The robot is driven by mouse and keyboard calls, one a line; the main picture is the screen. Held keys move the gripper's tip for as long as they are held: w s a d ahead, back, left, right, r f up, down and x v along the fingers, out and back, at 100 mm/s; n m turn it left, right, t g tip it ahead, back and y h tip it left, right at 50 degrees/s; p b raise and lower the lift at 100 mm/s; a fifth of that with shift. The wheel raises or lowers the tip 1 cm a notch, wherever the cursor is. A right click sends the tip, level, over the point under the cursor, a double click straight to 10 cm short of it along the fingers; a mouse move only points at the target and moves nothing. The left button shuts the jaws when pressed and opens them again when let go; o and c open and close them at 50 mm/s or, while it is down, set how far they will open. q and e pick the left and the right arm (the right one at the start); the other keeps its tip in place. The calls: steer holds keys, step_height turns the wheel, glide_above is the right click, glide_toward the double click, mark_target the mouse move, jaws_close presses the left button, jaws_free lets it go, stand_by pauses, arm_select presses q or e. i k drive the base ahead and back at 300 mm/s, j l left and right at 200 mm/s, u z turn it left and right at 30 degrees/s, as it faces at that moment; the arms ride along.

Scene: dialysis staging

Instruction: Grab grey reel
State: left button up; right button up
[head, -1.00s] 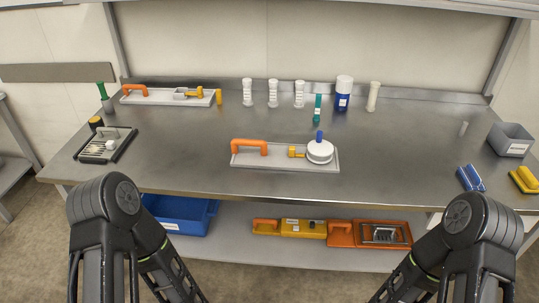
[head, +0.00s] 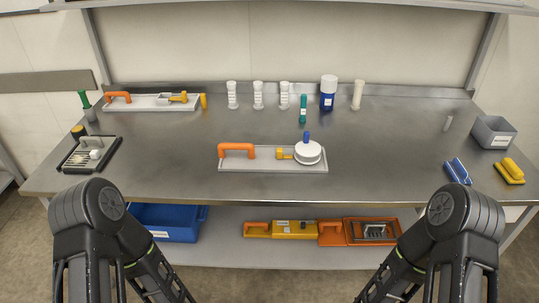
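No plainly grey reel stands out. The closest in shape is a round whitish reel-like drum (head: 308,153) with a blue knob (head: 307,137) on top. It sits at the right end of a light grey board (head: 240,164) in the middle of the bench, beside a small yellow part (head: 285,153). An orange handle (head: 237,151) is fixed at the board's left end. Only upper parts of my two arms show at the bottom corners. Both grippers are out of view.
Several white cylinders and a blue bottle (head: 328,93) stand along the back of the steel bench (head: 375,160). A dark tray (head: 75,164) is at left; a grey bin (head: 493,133) and blue (head: 456,172) and yellow (head: 510,171) tools are at right. The front middle is largely clear.

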mark_target(234, 157)
steer(key=i+j, duration=0.4)
steer(key=j, duration=0.25)
steer(key=i+j, duration=0.2)
steer(key=j+z, duration=0.15)
steer(key=z, duration=1.35)
